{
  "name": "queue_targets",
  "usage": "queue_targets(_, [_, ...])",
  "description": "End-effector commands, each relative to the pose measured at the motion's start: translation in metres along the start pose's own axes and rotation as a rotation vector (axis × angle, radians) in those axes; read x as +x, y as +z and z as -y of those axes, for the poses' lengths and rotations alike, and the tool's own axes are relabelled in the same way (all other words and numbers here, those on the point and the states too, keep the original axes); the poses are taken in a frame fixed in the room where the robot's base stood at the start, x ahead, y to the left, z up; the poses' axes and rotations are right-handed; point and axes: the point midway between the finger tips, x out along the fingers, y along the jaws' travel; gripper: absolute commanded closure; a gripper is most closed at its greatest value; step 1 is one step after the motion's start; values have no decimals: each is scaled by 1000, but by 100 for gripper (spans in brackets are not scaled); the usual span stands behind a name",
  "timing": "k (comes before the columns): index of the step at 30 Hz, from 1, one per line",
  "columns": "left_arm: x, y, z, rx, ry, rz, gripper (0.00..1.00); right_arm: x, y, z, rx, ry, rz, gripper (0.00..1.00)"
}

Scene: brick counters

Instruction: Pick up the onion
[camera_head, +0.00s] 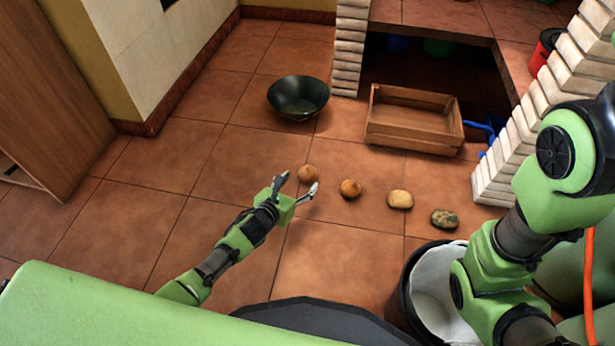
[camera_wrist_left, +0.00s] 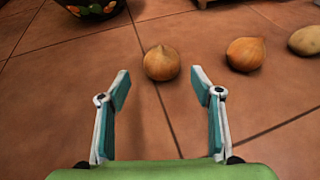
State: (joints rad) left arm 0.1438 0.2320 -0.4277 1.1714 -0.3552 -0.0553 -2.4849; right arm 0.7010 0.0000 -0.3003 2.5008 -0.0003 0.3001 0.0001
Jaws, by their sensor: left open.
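An onion (camera_head: 308,173), round and brown, sits on the tiled floor just ahead of my left gripper (camera_head: 296,186). In the left wrist view the onion (camera_wrist_left: 161,63) is just past the fingertips, between their lines. My left gripper (camera_wrist_left: 162,84) is open and empty there. A second onion (camera_head: 350,188) lies to the right of the first, and it shows in the left wrist view (camera_wrist_left: 246,54) outside the right finger. My right arm is at the right of the head view, but its gripper is not visible.
A pale potato (camera_head: 400,199) and a darker mottled one (camera_head: 445,219) continue the row to the right. A dark bowl (camera_head: 298,98) and a wooden crate (camera_head: 413,121) stand behind. A lined bin (camera_head: 432,280) stands front right. The floor to the left is clear.

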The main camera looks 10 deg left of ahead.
Motion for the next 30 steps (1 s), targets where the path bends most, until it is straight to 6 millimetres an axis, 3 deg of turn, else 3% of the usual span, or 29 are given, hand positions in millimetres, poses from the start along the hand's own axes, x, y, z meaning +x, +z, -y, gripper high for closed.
queue_targets(1, [9,-5,1,1,0,1,41,-12,-4,2,0,0,0,60])
queue_targets(7, [32,-4,3,0,0,1,41,-31,-11,7,0,-1,0,60])
queue_targets(19, [41,0,3,0,1,0,41,-36,-12,8,0,-1,1,60])
queue_targets(20, [41,0,3,0,1,0,43,-36,-12,8,0,-1,1,60])
queue_targets(24, [41,-1,3,0,1,0,80,-36,-12,7,0,-1,1,60])
queue_targets(30, [41,0,3,0,1,0,83,-36,-12,7,0,0,1,60])
